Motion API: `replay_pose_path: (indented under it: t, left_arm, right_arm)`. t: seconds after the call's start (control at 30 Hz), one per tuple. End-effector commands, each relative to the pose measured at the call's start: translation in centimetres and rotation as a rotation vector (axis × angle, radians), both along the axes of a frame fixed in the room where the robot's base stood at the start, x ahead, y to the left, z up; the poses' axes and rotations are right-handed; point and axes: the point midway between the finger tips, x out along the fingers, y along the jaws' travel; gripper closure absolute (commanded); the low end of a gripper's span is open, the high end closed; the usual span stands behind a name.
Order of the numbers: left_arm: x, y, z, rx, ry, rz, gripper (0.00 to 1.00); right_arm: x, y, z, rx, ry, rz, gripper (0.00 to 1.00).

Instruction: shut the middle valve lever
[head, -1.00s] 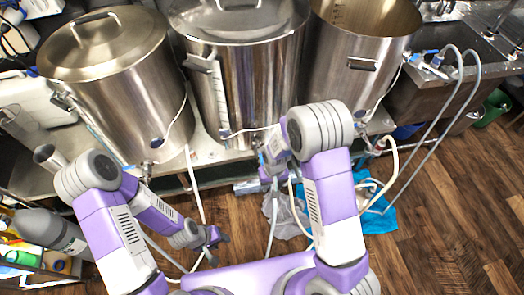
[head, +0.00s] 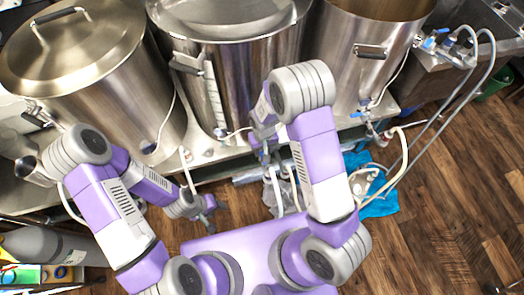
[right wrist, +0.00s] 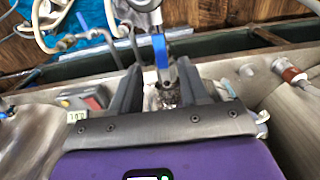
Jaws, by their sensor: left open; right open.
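The middle kettle (head: 235,85) stands on a metal bench between two other kettles. Its valve is mostly hidden by my right arm in the head view. In the right wrist view a blue valve lever (right wrist: 160,50) shows between the spread fingers of my right gripper (right wrist: 158,66), with a metal valve body (right wrist: 167,92) below it. The right gripper is open; I cannot tell whether a finger touches the lever. In the head view the right gripper (head: 258,150) is in front of the bench under the middle kettle. My left gripper (head: 208,208) is open, low in front of the bench, apart from the valves.
The left kettle (head: 85,50) and right kettle (head: 365,60) flank the middle one. Pale hoses (head: 397,150) hang by the right valve, above a blue cloth (head: 378,195) on the floor. Wooden floor (head: 440,215) is free at right.

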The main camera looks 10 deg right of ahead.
Motion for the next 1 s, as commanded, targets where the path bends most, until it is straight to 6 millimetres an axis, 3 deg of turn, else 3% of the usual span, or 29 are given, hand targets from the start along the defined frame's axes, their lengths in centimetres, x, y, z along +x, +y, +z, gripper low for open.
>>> replay_pose_path:
  t: [0.1, 0.3, 0.67, 1.0]
  left_arm:
    - [0.0, 0.0, -0.8, 0.0, 0.0, 0.0, 0.55]
    - [0.0, 0.0, -1.4, 0.0, -0.001, 0.0, 0.55]
    - [0.0, 0.0, -1.5, 0.0, -0.001, 0.0, 0.55]
    - [0.0, 0.0, -1.5, 0.0, -0.001, 0.0, 0.55]
  right_arm:
    - [0.0, 0.0, -2.4, -0.001, 0.003, 0.0, 0.55]
    - [0.0, 0.0, -4.8, 0.0, 0.001, 0.0, 0.55]
    - [0.1, 0.0, -5.3, 0.0, -0.002, 0.0, 0.55]
    - [0.0, 0.0, -5.3, 0.0, -0.001, 0.0, 1.0]
